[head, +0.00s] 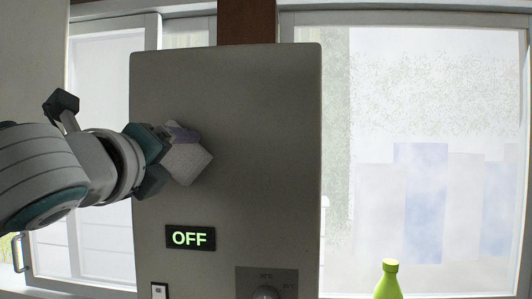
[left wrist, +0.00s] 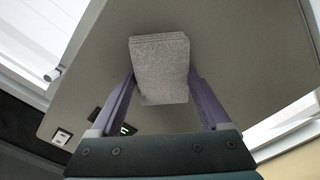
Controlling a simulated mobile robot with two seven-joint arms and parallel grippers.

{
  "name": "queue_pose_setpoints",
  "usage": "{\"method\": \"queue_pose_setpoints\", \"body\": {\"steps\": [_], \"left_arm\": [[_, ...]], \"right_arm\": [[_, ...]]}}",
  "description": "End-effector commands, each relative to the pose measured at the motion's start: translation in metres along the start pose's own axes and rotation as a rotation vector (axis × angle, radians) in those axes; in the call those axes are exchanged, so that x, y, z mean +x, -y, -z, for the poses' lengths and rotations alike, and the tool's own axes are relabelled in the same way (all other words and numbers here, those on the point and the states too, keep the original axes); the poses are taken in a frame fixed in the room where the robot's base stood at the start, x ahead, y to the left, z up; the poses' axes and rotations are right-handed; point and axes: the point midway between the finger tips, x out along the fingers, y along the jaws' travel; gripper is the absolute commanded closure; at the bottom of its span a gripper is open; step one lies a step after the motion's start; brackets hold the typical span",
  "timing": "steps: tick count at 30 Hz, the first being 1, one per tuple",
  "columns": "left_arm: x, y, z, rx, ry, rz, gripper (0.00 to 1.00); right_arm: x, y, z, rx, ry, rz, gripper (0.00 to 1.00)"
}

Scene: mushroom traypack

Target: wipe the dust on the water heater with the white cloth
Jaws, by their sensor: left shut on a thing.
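The water heater (head: 265,140) is a tall grey panel in the middle of the head view, with a lit OFF display (head: 190,238) low on its front. My left gripper (head: 180,150) is shut on the white cloth (head: 187,165), a folded, light grey-white pad, in front of the upper left of the heater face. In the left wrist view the cloth (left wrist: 160,68) sits between the two purple fingers, with the heater face (left wrist: 230,50) behind it. I cannot tell whether the cloth touches the face. No distinct dust patch is discernible. My right gripper is not in view.
A yellow-green bottle (head: 388,281) stands at the lower right. Windows (head: 430,60) lie behind on both sides. The heater face to the right of the cloth is clear.

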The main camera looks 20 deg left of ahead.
Motion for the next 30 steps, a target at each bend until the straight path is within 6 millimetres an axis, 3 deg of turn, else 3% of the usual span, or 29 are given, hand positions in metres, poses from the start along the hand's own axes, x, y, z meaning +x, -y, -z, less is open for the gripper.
{"method": "queue_pose_setpoints", "body": {"steps": [14, 30], "left_arm": [[-0.003, -0.005, -0.006, 0.003, 0.006, -0.006, 0.64], [-0.057, -0.004, -0.005, 0.002, 0.003, -0.003, 0.64]], "right_arm": [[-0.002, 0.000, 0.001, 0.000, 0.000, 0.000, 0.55], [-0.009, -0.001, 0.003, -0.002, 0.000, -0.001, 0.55]]}}
